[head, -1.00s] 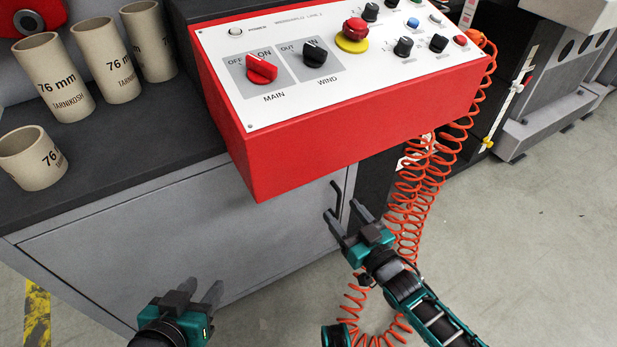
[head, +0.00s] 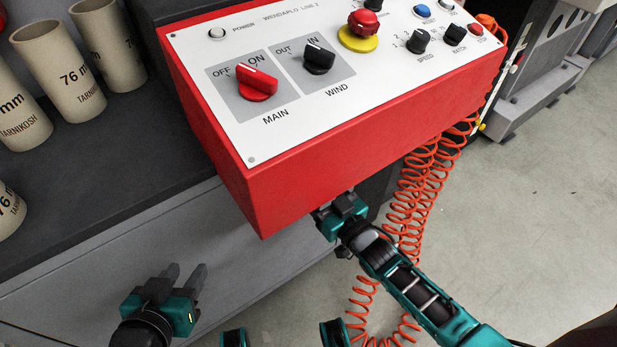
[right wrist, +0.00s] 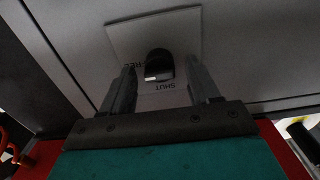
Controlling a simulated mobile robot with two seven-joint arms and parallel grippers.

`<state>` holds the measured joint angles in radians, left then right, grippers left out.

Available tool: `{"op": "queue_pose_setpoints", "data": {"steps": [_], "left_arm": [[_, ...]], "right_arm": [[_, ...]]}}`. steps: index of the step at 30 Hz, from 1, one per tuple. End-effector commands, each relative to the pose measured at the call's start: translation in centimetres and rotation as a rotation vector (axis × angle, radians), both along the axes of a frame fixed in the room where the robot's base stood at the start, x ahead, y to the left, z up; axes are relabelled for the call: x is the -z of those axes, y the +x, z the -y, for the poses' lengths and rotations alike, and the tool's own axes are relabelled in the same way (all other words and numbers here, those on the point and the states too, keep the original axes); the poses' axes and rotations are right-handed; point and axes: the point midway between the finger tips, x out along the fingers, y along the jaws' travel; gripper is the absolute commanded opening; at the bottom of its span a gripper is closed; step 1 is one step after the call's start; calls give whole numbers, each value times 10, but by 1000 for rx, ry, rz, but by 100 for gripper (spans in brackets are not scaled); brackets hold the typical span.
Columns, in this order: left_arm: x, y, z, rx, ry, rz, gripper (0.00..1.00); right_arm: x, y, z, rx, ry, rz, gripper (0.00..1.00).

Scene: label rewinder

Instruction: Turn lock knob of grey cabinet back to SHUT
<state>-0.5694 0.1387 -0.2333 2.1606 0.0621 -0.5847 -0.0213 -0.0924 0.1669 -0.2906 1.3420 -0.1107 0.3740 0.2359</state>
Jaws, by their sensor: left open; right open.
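The grey cabinet (head: 190,255) stands under the dark worktop. In the right wrist view its lock knob (right wrist: 158,64) is dark and rounded, on a light plate (right wrist: 125,35) with the words FREE and SHUT, seen upside down. The direction the knob points is hard to read in the dim light. My right gripper (right wrist: 160,82) is open, with one finger on each side of the knob; I cannot tell whether they touch it. In the head view the red box hides the fingertips of my right gripper (head: 335,212). My left gripper (head: 183,278) is open and empty before the cabinet front.
A red control box (head: 330,150) with a switch panel overhangs my right gripper. A coiled orange hose (head: 420,195) hangs just right of it. Cardboard tubes (head: 75,70) stand on the worktop (head: 130,150) at left.

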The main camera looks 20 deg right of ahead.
Motion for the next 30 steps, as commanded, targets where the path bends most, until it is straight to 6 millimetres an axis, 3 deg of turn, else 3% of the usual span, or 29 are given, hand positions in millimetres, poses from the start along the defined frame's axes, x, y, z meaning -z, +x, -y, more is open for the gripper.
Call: {"op": "queue_pose_setpoints", "data": {"steps": [10,27,30], "left_arm": [[-1,1,2,2,-2,2,43],[6,-5,2,2,-1,-19,43],[6,-5,1,2,-1,-18,43]], "right_arm": [[0,0,-1,0,0,-1,61],[0,0,-1,0,0,1,6],[0,0,-1,0,-1,1,5]]}}
